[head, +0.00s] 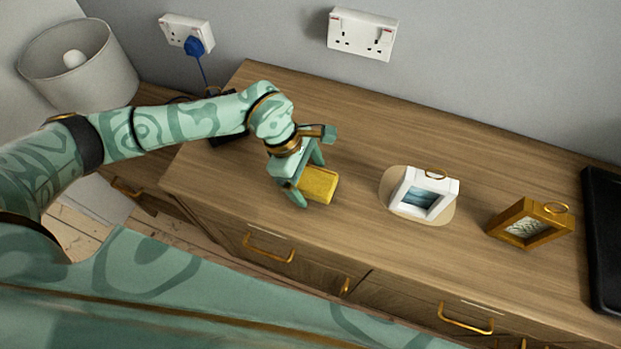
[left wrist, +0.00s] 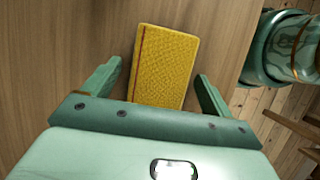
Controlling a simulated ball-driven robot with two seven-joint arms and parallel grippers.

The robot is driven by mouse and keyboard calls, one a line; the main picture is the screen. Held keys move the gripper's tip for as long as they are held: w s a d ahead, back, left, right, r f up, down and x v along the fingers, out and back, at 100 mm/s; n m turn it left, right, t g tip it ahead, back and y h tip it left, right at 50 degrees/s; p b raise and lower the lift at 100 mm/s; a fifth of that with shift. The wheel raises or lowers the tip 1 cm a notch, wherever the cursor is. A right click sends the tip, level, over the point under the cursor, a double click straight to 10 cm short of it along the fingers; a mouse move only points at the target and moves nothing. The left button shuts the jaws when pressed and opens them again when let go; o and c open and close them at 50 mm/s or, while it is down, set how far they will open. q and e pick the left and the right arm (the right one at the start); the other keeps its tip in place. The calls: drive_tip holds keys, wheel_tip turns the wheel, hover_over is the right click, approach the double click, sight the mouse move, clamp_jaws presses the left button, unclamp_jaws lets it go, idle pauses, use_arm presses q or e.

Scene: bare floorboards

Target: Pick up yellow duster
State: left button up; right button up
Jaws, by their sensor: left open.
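The yellow duster (head: 319,184) is a small yellow block lying on the wooden dresser top. In the left wrist view the duster (left wrist: 165,62) has a textured face and a red line along its left edge. My left gripper (head: 308,177) is open just above the dresser top. In the left wrist view its two fingers stand on either side of the duster's near end, with visible gaps, and its far part reaches past the fingertips (left wrist: 158,72). The near end is partly hidden by the gripper body. My right gripper is not in view.
A white picture frame (head: 447,187) stands on a round pale mat (head: 397,204) to the right. A wooden frame (head: 543,237) and a black item (head: 607,240) are farther right. A lamp (head: 100,85) stands at the left. The dresser top (head: 420,135) behind the frames is clear.

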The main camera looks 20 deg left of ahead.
sight(317, 181)
use_arm(q)
drive_tip(key=shift+f, duration=0.1)
drive_tip(key=c, duration=1.1)
drive_tip(key=shift+o, duration=0.2)
wheel_tip(317, 181, up, 5)
drive_tip(key=shift+s+f+p, duration=0.1)
drive_tip(key=shift+f+p, duration=0.1)
drive_tip(key=shift+p, duration=0.6)
drive_tip(key=s+d+r+p, duration=0.3)
drive_tip(key=s+r, duration=0.6)
drive_tip(key=s, duration=0.4)
drive_tip(key=shift+d, duration=0.5)
drive_tip(key=shift+o, duration=0.4)
drive_tip(key=shift+s, duration=0.1)
